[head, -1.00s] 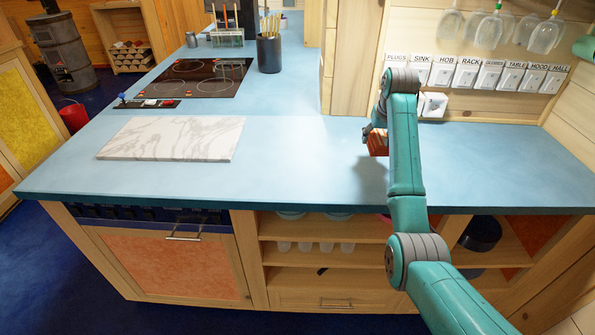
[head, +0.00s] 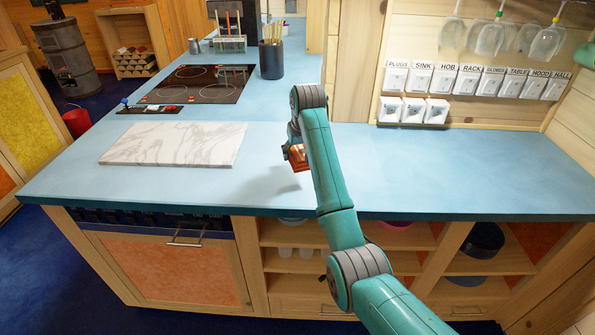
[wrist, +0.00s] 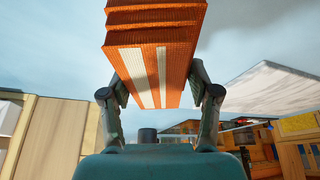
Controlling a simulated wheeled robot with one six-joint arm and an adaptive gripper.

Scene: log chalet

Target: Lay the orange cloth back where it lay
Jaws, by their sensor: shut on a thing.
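The orange cloth (wrist: 155,50) is a folded stack with pale stripes, and it sits between my two gripper fingers in the wrist view. My gripper (wrist: 160,95) is shut on it. In the head view the cloth (head: 298,157) shows at the end of my arm, above the blue counter (head: 225,185), with a soft shadow below it. My gripper (head: 291,146) is partly hidden there by my own arm.
A white marble board (head: 172,145) lies to the left on the counter. Behind it are a black hob (head: 195,84) and a dark pot of utensils (head: 271,60). Labelled switches and hanging glasses (head: 490,38) line the right wall. The counter right of my arm is clear.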

